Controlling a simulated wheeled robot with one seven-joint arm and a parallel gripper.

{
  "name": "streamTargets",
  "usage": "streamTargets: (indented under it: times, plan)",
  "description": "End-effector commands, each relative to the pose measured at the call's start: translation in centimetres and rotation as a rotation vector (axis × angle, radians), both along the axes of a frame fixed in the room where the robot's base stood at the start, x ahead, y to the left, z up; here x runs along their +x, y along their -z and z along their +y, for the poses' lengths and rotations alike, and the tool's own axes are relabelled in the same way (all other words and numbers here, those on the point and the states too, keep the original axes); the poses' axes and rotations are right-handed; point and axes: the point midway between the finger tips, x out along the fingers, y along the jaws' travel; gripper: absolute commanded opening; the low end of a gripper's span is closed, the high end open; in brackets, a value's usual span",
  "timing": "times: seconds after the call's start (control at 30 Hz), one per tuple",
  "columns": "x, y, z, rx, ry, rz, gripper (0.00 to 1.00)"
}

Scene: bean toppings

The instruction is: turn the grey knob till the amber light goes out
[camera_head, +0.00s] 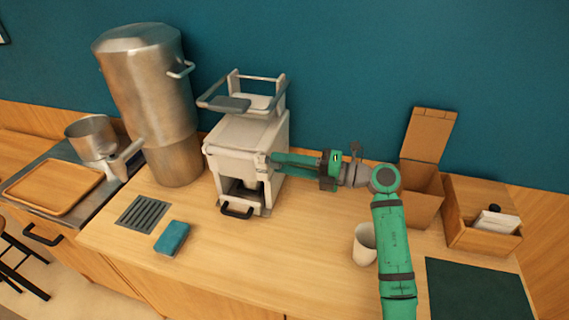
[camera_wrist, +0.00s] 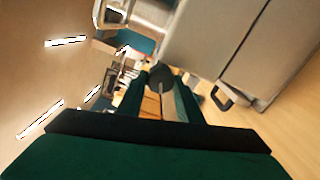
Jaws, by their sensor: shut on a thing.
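The white machine (camera_head: 232,134) stands on the counter against the blue wall, with a black handle (camera_head: 237,212) low on its front. My gripper (camera_head: 271,160) reaches in from the right at the machine's upper front right corner. In the wrist view, a dark grey round knob (camera_wrist: 161,77) sits between the two green fingertips, and my gripper is shut on it. The machine's pale side (camera_wrist: 205,35) fills the upper right of that view. The fingers hide the knob in the head view. I cannot make out an amber light in either view.
An open cardboard box (camera_head: 421,190) and a wooden box (camera_head: 470,237) stand at the right. A large steel pot (camera_head: 150,85) is left of the machine. A blue sponge (camera_head: 172,238) and a dark grate (camera_head: 143,213) lie in front.

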Motion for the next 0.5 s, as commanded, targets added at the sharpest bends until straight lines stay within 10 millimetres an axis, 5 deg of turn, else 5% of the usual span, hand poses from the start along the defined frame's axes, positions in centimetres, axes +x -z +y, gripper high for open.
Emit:
streamTargets:
  times: [0.4,0.43,0.5]
  plan:
    - [-0.10,0.15,0.09,-0.005,-0.004,-0.005,0.10]
    - [-0.10,0.15,0.09,-0.005,-0.004,-0.005,0.35]
    - [-0.08,0.14,0.09,-0.004,-0.004,-0.005,0.51]
